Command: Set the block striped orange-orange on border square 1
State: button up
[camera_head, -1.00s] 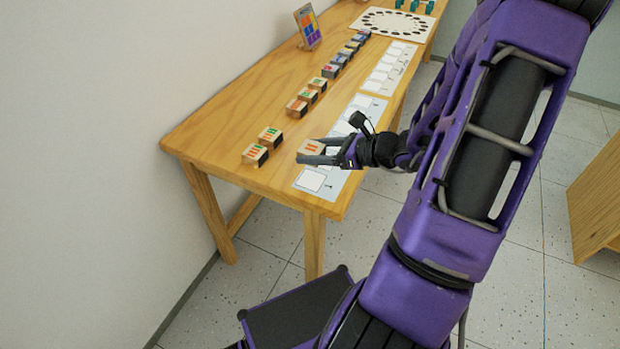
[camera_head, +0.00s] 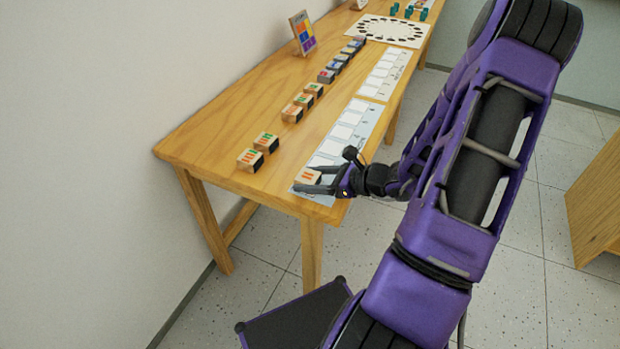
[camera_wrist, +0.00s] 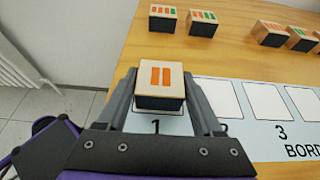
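The block striped orange-orange (camera_wrist: 161,78) is between the fingers of my gripper (camera_wrist: 163,98) in the wrist view, its two orange stripes facing up. It sits over border square 1 (camera_wrist: 172,124), hiding most of that square; the printed "1" shows just in front. Whether the block touches the strip I cannot tell. The fingers look closed against its sides. In the head view the block (camera_head: 308,176) and my gripper (camera_head: 322,180) are at the near end of the white border strip (camera_head: 342,136).
Two striped blocks (camera_head: 250,160) (camera_head: 266,142) stand left of the strip. Several more blocks (camera_head: 292,113) run in a row toward the back. A coloured pattern card (camera_head: 302,33) stands at the far left. Border squares 2 and 3 (camera_wrist: 269,103) look empty.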

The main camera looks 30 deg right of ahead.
jog(key=o, duration=0.3)
jog(key=shift+o, duration=0.2)
jog(key=shift+r, duration=0.1)
jog(key=shift+r, duration=0.25)
jog(key=p+v, duration=0.2)
jog(key=v, duration=1)
jog(key=shift+a, duration=0.1)
